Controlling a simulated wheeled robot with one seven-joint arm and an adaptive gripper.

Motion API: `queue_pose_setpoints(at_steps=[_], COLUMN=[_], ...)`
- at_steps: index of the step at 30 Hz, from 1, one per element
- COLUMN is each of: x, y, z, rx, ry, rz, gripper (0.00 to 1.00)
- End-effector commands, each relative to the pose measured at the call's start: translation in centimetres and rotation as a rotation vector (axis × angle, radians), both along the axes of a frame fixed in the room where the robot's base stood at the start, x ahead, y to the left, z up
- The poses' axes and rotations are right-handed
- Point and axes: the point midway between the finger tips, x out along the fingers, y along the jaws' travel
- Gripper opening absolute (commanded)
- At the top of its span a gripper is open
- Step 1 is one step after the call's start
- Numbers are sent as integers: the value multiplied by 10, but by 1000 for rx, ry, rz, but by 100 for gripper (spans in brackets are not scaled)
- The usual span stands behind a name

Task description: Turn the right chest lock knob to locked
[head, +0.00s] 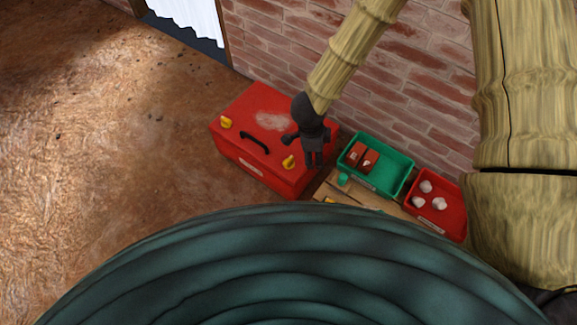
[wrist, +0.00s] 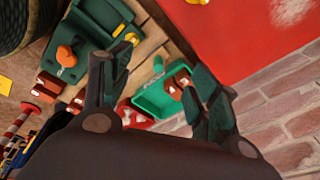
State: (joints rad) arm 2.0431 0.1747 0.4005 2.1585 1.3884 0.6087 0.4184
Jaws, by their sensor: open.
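A red chest (head: 262,118) stands by the brick wall in the head view. The right yellow lock knob (head: 289,162) sits near its front right corner, and a left yellow knob (head: 226,122) near its left end. My gripper (head: 314,160) is over the chest's right end, to the right of the right knob and apart from it. In the wrist view my gripper (wrist: 158,75) is open with nothing between its fingers. The red chest (wrist: 250,40) fills the upper right there, and a yellow knob (wrist: 197,2), likely the right one, is cut off by the top edge.
A black handle (head: 254,140) lies between the knobs. Right of the chest are a green bin (head: 405,178) with brown-red blocks and a red bin (head: 447,220) with white lumps, on a wooden surface (head: 345,190). The brick wall (head: 270,50) is close behind. The floor at left is clear.

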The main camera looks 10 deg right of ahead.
Motion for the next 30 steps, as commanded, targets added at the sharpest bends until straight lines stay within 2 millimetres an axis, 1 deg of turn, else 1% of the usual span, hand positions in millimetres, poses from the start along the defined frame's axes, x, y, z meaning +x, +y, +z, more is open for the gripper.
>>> queue_pose_setpoints(at_steps=[1,3,9,15,19,22,26,30], x=[9,18,40,52,53,53,53,53], y=[8,20,52,71,75,76,75,76], z=[-13,-16,-16,-11,-10,-17,-35,-59], rx=[18,44,117,163,173,172,171,172], ry=[-8,-10,-8,2,5,6,7,6], rz=[-62,-155,-389,-524,-550,-551,-550,-549], gripper=[61,61,61,61,61,61,61,61])
